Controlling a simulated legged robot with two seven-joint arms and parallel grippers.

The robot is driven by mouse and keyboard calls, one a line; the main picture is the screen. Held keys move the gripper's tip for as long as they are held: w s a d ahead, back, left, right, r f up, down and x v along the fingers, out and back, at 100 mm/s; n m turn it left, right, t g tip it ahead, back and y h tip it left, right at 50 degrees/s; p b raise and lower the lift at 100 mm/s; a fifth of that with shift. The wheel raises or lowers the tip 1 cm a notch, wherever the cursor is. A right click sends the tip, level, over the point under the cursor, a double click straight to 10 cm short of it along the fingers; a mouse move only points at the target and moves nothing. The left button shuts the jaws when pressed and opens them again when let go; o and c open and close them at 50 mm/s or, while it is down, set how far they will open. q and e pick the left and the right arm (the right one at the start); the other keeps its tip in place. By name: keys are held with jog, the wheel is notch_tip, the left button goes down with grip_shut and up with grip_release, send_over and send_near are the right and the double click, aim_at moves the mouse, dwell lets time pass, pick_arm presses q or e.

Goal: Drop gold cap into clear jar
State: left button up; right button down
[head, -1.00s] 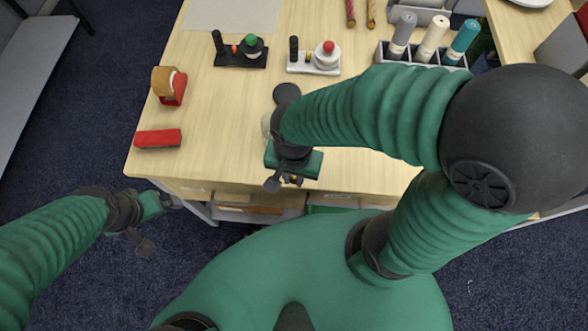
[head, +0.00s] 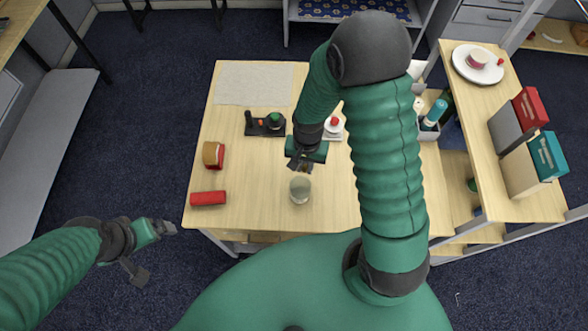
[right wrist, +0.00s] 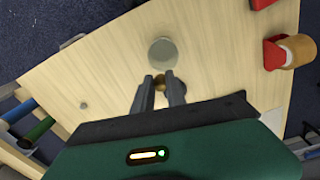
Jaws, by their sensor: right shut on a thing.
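The clear jar (head: 300,190) stands upright near the front middle of the wooden table. It also shows in the right wrist view (right wrist: 163,52), just beyond my fingertips. My right gripper (head: 301,168) is behind the jar in the head view, above the table and apart from the jar. In the right wrist view its fingers are shut on the small gold cap (right wrist: 160,82). The cap is hard to make out in the head view. My left gripper (head: 165,228) is off the table's front left corner; its jaw opening is too small to tell.
A tape dispenser (head: 213,155) and a red block (head: 208,198) are at the table's left. A black stamp stand (head: 265,124) and a white stand (head: 333,130) are farther back. A side shelf with binders (head: 533,155) is at the right.

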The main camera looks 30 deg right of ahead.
aim_at(306, 171)
jog(key=shift+d+f, duration=0.2)
jog(key=f+b, duration=0.5)
jog(key=shift+a+f+b, duration=0.2)
jog(key=shift+f+b, duration=0.1)
jog(key=c, duration=1.6)
grip_release()
jog(key=shift+o, duration=1.3)
jog(key=shift+d, duration=0.15)
jog(key=shift+o, duration=0.3)
jog(key=shift+d, duration=0.2)
